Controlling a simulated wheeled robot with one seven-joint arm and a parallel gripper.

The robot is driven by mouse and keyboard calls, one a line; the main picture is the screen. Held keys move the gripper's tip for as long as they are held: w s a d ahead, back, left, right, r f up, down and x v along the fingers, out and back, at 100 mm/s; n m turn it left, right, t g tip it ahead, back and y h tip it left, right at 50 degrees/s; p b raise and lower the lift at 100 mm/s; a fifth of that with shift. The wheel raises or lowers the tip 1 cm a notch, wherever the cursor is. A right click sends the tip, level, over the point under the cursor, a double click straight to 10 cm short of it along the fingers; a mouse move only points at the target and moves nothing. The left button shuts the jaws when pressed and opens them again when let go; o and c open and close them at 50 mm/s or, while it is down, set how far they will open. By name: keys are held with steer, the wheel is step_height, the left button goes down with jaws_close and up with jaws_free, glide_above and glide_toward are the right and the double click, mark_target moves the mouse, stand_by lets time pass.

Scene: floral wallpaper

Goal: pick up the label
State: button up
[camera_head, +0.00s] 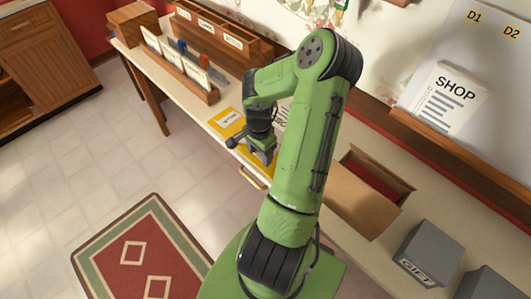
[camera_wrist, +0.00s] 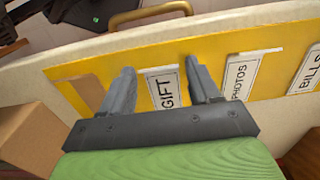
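The GIFT label (camera_wrist: 166,88) is a white strip with black print on a yellow board (camera_wrist: 212,52). The board lies on the counter and shows in the head view too (camera_head: 226,121). My gripper (camera_wrist: 160,67) is open, its two grey fingers on either side of the GIFT label in the wrist view, with nothing held between them. I cannot tell whether the fingertips touch the board. The PHOTOS label (camera_wrist: 241,75) lies right of the right finger, and the BILLS label (camera_wrist: 307,72) is farther right. In the head view my gripper (camera_head: 252,158) is over the board, and my arm hides part of it.
A cardboard box (camera_wrist: 30,135) is at left in the wrist view. In the head view an open box (camera_head: 350,200) and a grey GIFT box (camera_head: 425,257) stand on the counter at right. A wooden card rack (camera_head: 170,64) is at the back left. A drawer handle (camera_wrist: 150,14) shows at the counter's front.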

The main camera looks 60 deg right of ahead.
steer(key=c, duration=0.9)
